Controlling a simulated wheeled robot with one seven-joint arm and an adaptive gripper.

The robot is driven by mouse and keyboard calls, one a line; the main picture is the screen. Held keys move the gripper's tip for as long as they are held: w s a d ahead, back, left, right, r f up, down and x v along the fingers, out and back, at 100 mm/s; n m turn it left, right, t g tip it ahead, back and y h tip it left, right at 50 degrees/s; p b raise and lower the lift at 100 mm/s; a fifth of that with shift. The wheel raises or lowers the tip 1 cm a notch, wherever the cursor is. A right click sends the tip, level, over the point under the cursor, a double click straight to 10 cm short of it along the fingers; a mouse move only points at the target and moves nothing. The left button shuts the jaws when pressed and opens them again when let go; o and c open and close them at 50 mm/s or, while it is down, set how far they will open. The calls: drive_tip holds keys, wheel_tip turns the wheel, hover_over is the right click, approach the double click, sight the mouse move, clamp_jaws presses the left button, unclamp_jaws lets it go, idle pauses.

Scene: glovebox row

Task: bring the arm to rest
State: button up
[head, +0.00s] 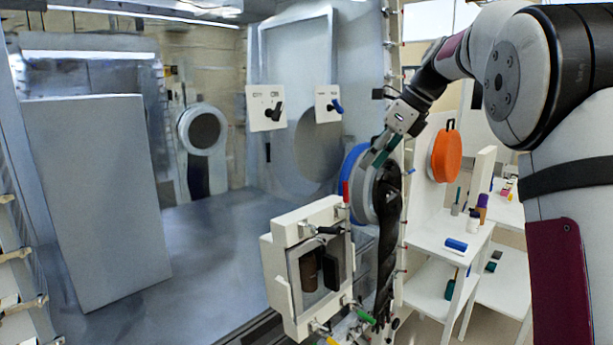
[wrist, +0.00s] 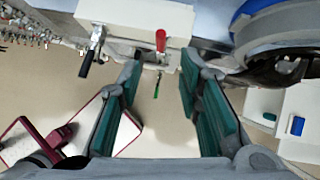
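My gripper (head: 386,152) is at the end of my raised arm, in front of the glovebox wall near the blue-rimmed port (head: 352,185). In the wrist view my gripper (wrist: 158,95) has its teal finger pads wide apart with nothing held between them. Beyond the fingertips, a white box (wrist: 135,22) carries a red-handled clamp (wrist: 160,42) and a black-handled clamp (wrist: 92,52). The same white box (head: 285,225) is in the head view, below and left of my gripper, with dark items behind its window. Whether a fingertip touches the port rim cannot be told.
A black glove (head: 388,230) hangs from the port. An orange round cover (head: 446,156) is on a panel to the right. White shelves (head: 425,235) hold small bottles and a blue item (head: 456,245). Open floor shows below my gripper in the wrist view.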

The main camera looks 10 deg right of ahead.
drive_tip(key=s+a+n+h, duration=0.1)
drive_tip(key=s+a+n, duration=0.2)
drive_tip(key=s+n, duration=0.5)
drive_tip(key=s+a+n+h, duration=0.1)
drive_tip(key=s+a+n, duration=0.25)
drive_tip(key=s, duration=0.85)
drive_tip(key=s+f+n+h, duration=0.1)
drive_tip(key=s+f+n, duration=0.4)
drive_tip(key=s+n, duration=0.2)
drive_tip(key=s+f+n+t+h, duration=0.1)
drive_tip(key=s+f+n+h, duration=0.1)
drive_tip(key=s+f+n, duration=0.3)
drive_tip(key=s+n, duration=0.3)
drive_tip(key=s, duration=0.2)
drive_tip(key=shift+f, duration=0.25)
drive_tip(key=shift+a, duration=0.1)
